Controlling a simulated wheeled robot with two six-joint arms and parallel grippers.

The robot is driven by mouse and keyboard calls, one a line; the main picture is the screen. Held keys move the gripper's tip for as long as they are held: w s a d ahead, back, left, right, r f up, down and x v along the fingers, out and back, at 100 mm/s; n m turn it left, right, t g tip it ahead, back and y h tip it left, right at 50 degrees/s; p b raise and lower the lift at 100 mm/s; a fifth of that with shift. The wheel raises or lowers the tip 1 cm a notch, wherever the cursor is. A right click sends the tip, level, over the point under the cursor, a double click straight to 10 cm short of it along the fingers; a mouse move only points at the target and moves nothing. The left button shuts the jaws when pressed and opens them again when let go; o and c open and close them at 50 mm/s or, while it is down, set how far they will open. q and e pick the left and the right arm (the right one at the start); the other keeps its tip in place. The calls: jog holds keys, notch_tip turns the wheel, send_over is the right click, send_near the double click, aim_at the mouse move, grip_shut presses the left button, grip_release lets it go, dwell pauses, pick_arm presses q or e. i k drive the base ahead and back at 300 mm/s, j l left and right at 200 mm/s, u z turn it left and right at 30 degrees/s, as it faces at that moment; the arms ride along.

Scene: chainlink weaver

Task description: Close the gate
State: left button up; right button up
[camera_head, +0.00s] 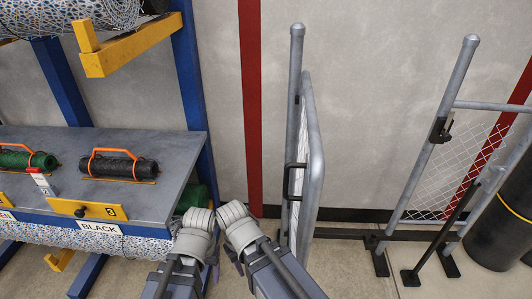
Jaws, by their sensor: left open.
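The gate (314,150) is a grey tube-framed chain-link panel, seen nearly edge-on. It stands open, swung out from its upright post toward me, with a black handle (294,182) on its near side. The opposite post (433,140) carries a black latch (440,130), and a wide gap lies between it and the gate. My left gripper (209,254) is low in the view, left of the gate and apart from it, open and holding nothing that I can see. My right arm is beside it, and its jaws cannot be made out clearly.
A blue rack with a grey shelf (130,140) stands at left, holding green and black rolls (120,165) with orange handles. Yellow arms (130,47) jut from it. A fixed mesh panel (455,175) and a dark cylinder (505,220) stand at right. Floor in the gap is clear.

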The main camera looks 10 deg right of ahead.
aim_at(313, 183)
jog(key=k+l+u, duration=0.1)
jog(key=u, duration=0.35)
jog(key=k+l+u, duration=0.1)
jog(key=u, duration=0.35)
jog(key=k+l+u, duration=0.1)
jog(key=u, duration=0.35)
jog(key=k+u, duration=0.1)
jog(key=u, duration=0.35)
jog(key=k+l+z, duration=0.2)
jog(key=z, duration=0.6)
jog(key=k+l+z, duration=0.1)
jog(key=z, duration=0.25)
jog(key=l+z, duration=0.15)
jog(key=z, duration=0.25)
jog(key=l+z, duration=0.15)
jog(key=z, duration=0.2)
jog(key=l+u, duration=0.1)
jog(key=l, duration=0.15)
jog(key=k+l, duration=0.15)
jog(key=l+u, duration=0.05)
